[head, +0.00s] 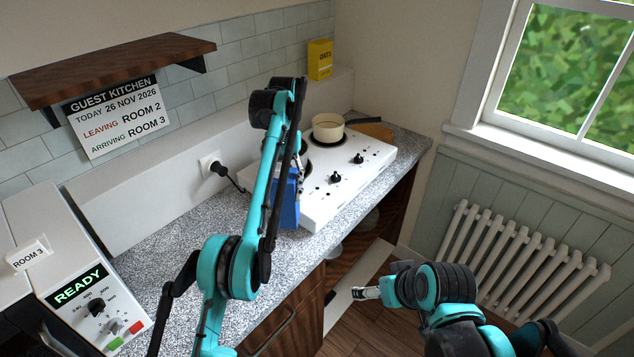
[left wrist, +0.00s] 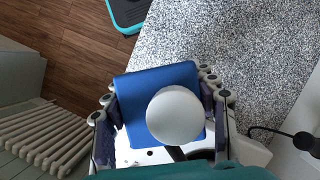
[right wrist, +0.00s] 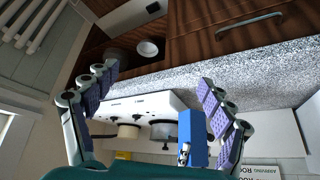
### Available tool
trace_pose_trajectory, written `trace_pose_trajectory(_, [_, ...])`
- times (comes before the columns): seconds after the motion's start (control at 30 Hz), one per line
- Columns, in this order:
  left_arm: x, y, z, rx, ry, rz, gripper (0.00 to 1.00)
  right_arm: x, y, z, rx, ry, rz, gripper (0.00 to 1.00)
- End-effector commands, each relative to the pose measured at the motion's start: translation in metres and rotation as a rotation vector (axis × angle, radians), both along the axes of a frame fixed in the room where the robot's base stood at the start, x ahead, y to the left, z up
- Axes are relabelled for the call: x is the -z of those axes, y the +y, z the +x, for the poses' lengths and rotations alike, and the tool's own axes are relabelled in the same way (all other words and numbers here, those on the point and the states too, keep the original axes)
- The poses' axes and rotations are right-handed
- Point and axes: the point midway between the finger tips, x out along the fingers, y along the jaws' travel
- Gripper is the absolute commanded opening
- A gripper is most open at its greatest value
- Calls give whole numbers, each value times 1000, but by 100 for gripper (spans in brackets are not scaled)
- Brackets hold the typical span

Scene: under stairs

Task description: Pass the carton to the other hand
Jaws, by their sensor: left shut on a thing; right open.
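The blue carton (head: 288,203) is above the counter's front edge, beside the white hob, partly hidden by my left arm. My left gripper (head: 296,172) is shut on it. In the left wrist view the carton (left wrist: 150,82) sits between both fingers, with a large round white cap (left wrist: 175,115) towards the camera. My right gripper (head: 362,293) is open and empty, low in front of the cabinets and apart from the carton. In the right wrist view the carton (right wrist: 200,150) shows beyond the open fingers, near the right-hand one.
The white hob (head: 325,205) carries a cream pan (head: 328,127). A yellow oats box (head: 320,60) stands on the back ledge. A white appliance (head: 70,255) reading READY is at left. A radiator (head: 530,255) is at right. The speckled counter (head: 170,235) is bare in between.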

Motion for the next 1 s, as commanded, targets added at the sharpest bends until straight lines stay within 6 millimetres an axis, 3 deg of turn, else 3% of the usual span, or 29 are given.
trace_pose_trajectory(0.23, [-1,0,0,0,1,0,5,-34,41,65,-294,42,105,83])
trace_pose_trajectory(0.5, [-1,0,0,1,1,1,5,-62,79,140,-642,-36,241,83])
trace_pose_trajectory(0.8, [-1,0,0,1,1,1,5,-80,100,219,-1006,-273,382,83])
trace_pose_trajectory(1.0, [-1,0,0,1,1,1,5,-84,103,249,-1152,-432,431,83])
